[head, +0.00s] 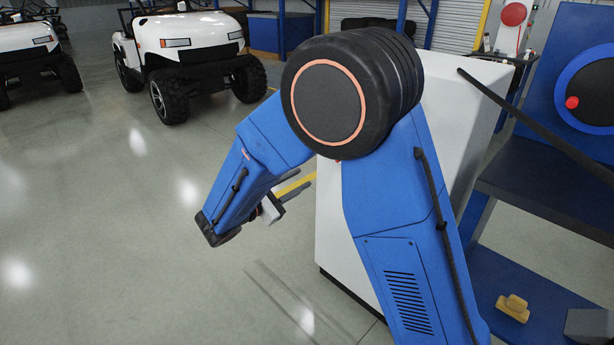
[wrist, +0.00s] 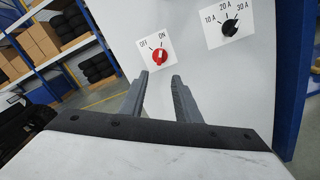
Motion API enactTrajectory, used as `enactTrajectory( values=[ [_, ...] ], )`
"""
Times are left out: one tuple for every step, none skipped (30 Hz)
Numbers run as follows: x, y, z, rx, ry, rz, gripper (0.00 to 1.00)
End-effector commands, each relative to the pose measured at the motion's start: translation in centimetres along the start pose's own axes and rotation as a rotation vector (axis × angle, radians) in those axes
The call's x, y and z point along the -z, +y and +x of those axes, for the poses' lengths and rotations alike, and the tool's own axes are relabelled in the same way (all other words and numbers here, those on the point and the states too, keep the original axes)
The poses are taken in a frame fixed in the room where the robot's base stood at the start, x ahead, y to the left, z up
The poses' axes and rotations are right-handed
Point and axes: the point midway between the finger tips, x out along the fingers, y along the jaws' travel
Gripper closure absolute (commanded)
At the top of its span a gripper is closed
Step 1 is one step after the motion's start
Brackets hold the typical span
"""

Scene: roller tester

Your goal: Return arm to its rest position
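My blue arm fills the middle of the head view, bent at a large black joint, with its forearm reaching down and left. My gripper (head: 287,193) is partly hidden there beside the forearm. In the wrist view my gripper (wrist: 159,75) is open, its two grey fingers apart with nothing between them. Just beyond the fingertips is a red knob (wrist: 160,56) on a white OFF/ON plate. I cannot tell whether the fingertips touch it; a gap seems to show.
A white cabinet (head: 334,240) stands behind my arm. A black knob (wrist: 230,28) with 10, 20 and 30 A marks sits to the right. A blue bench (head: 480,290) with a yellow object (head: 513,307) is at the right. White carts (head: 190,45) stand far left; the floor between is clear.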

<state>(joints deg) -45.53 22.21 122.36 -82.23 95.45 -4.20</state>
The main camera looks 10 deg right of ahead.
Motion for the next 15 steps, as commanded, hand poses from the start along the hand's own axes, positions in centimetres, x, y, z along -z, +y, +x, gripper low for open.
enactTrajectory(
  values=[
    [0.01,0.01,-0.45,-0.001,0.000,0.000,0.70],
    [0.00,0.00,-0.61,0.000,0.000,0.000,0.70],
    [-0.01,-0.01,-0.78,0.000,0.000,0.000,0.70],
    [-0.01,-0.02,-0.87,0.000,-0.001,0.000,0.70],
    [-0.01,-0.02,-0.94,0.000,-0.001,0.000,0.70],
    [-0.01,-0.02,-1.00,0.000,-0.001,0.000,0.70],
    [-0.02,-0.02,-1.03,0.000,-0.001,0.000,0.70],
    [-0.01,-0.02,-1.04,0.000,-0.001,0.000,0.70],
    [-0.01,-0.03,-1.04,0.000,-0.001,0.000,0.70],
    [-0.01,-0.03,-1.03,0.000,-0.001,0.000,0.70],
    [-0.01,-0.03,-1.03,0.000,-0.001,0.000,0.70],
    [-0.01,-0.03,-1.02,0.000,-0.001,0.000,0.70],
    [-0.01,-0.02,-1.02,0.000,-0.001,0.000,0.70],
    [-0.01,-0.03,-1.02,0.000,-0.001,0.000,0.70],
    [-0.07,-0.07,-0.95,0.003,0.000,0.001,0.70]
  ],
)
